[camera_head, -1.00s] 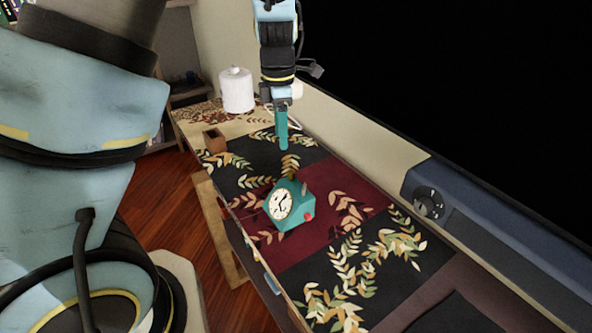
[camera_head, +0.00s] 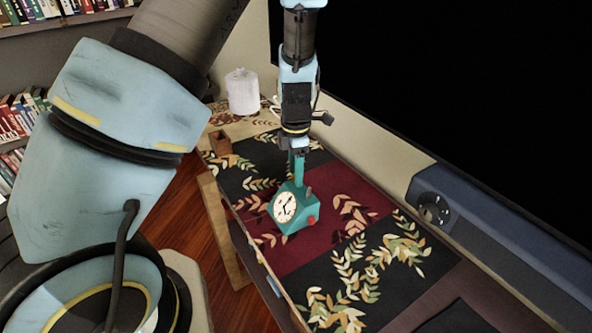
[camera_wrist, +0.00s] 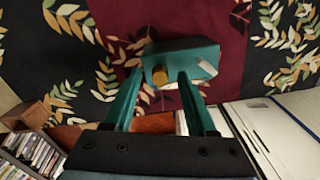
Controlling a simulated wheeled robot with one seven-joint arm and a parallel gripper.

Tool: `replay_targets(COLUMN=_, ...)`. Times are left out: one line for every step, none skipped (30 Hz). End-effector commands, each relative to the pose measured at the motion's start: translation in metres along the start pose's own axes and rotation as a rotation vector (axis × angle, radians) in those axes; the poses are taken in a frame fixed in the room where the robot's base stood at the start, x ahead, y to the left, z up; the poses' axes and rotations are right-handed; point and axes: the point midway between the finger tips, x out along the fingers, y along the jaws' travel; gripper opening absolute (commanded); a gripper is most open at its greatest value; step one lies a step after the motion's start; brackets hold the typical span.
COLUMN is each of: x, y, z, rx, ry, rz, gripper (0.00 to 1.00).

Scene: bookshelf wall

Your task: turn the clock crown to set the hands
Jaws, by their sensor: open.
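The teal clock (camera_head: 295,220) stands on the dark red part of the patterned cloth, its white dial (camera_head: 285,208) facing front left. A red knob (camera_head: 312,219) and a small brownish stub (camera_head: 308,190) show on its right side in the head view. In the wrist view the clock (camera_wrist: 187,56) lies ahead, and a round brass knob (camera_wrist: 160,76) appears between my fingertips. My gripper (camera_head: 298,178) points down at the clock's top; its teal fingers (camera_wrist: 160,84) are open on either side of the knob. I cannot tell whether they touch the clock.
A white paper roll (camera_head: 242,92) and a small brown wooden box (camera_head: 219,142) stand at the table's far end. A blue-grey unit with a dial (camera_head: 433,209) lies along the right side. The near cloth (camera_head: 375,262) is clear.

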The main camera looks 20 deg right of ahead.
Motion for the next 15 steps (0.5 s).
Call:
replay_targets(x=0.001, y=0.0001, z=-0.0001, rx=0.0, ry=0.0, rz=0.0, gripper=0.56)
replay_targets(x=0.0013, y=0.0001, z=0.0, rx=0.0, ry=0.0, rz=0.0, gripper=0.56)
replay_targets(x=0.0014, y=0.0001, z=0.0, rx=0.0, ry=0.0, rz=0.0, gripper=0.56)
replay_targets(x=0.0014, y=0.0001, z=0.0001, rx=0.0, ry=0.0, rz=0.0, gripper=0.56)
replay_targets(x=0.0013, y=0.0001, z=0.0001, rx=0.0, ry=0.0, rz=0.0, gripper=0.56)
replay_targets(x=0.0013, y=0.0001, z=0.0001, rx=0.0, ry=0.0, rz=0.0, gripper=0.56)
replay_targets(x=0.0012, y=0.0001, z=0.0001, rx=0.0, ry=0.0, rz=0.0, gripper=0.56)
replay_targets(x=0.0012, y=0.0, z=0.0001, rx=0.0, ry=0.0, rz=0.0, gripper=0.55)
replay_targets(x=0.0012, y=0.0, z=0.0001, rx=0.0, ry=0.0, rz=0.0, gripper=0.51)
replay_targets(x=0.0011, y=0.0, z=0.0001, rx=0.0, ry=0.0, rz=0.0, gripper=0.47)
replay_targets(x=0.0011, y=0.0, z=0.0001, rx=0.0, ry=0.0, rz=0.0, gripper=0.44)
replay_targets(x=0.0011, y=0.0, z=0.0001, rx=0.0, ry=0.0, rz=0.0, gripper=0.4)
replay_targets(x=0.0011, y=0.0, z=0.0001, rx=0.0, ry=0.0, rz=0.0, gripper=0.36)
replay_targets(x=0.0011, y=0.0, z=0.0001, rx=0.0, ry=0.0, rz=0.0, gripper=0.33)
replay_targets(x=0.001, y=0.0, z=0.0001, rx=0.0, ry=0.0, rz=0.0, gripper=0.28)
